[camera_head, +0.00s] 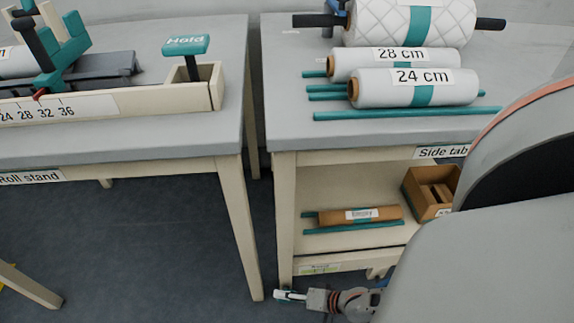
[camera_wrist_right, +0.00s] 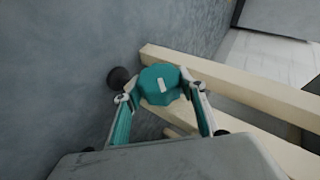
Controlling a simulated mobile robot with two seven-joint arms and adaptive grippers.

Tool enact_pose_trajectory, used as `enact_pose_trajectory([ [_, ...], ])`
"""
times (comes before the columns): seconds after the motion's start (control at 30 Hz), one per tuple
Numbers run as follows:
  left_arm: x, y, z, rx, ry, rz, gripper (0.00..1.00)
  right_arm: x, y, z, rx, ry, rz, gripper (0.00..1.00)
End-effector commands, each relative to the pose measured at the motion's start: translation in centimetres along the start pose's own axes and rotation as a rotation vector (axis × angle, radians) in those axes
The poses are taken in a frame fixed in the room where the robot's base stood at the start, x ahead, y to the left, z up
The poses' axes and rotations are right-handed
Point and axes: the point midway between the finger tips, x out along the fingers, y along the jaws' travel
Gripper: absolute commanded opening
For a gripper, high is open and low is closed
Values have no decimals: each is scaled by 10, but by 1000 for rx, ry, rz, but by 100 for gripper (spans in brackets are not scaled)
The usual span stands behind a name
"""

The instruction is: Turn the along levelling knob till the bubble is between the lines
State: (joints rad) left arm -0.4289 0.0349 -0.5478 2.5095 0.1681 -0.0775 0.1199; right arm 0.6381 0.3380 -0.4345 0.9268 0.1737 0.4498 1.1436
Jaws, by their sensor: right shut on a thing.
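The teal many-sided knob (camera_wrist_right: 160,86) with a pale mark on top sits between the two fingers of my right gripper (camera_wrist_right: 162,92) in the right wrist view. The fingers are closed on its sides. In the head view my right gripper (camera_head: 288,295) is low by the front left leg of the side table (camera_head: 285,215), and hides the knob there. A small greenish strip with a label, perhaps the level (camera_head: 319,268), is on the table's lower rail. Its bubble and lines are too small to read. My left gripper is not in view.
Labelled rolls (camera_head: 415,88) and teal rods lie on the side table. Its shelf holds a brown roll (camera_head: 360,215) and a wooden box (camera_head: 430,192). The roll stand table (camera_head: 150,140) stands left, across a floor gap. A dark round thing (camera_wrist_right: 118,78) is beside the knob.

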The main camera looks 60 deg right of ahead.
Motion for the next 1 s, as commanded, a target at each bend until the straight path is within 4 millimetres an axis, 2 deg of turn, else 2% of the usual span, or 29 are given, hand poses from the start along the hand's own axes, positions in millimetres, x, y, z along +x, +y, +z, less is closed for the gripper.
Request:
enact_pose_trajectory([
  [0.4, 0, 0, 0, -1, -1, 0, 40, 1, 0, 3, 43, 5, -109, 19],
  [0.97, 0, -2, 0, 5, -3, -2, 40, 1, -1, 4, 50, 5, -126, 19],
  [1.0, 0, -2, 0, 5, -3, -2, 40, 1, -2, 5, 50, 5, -127, 48],
])
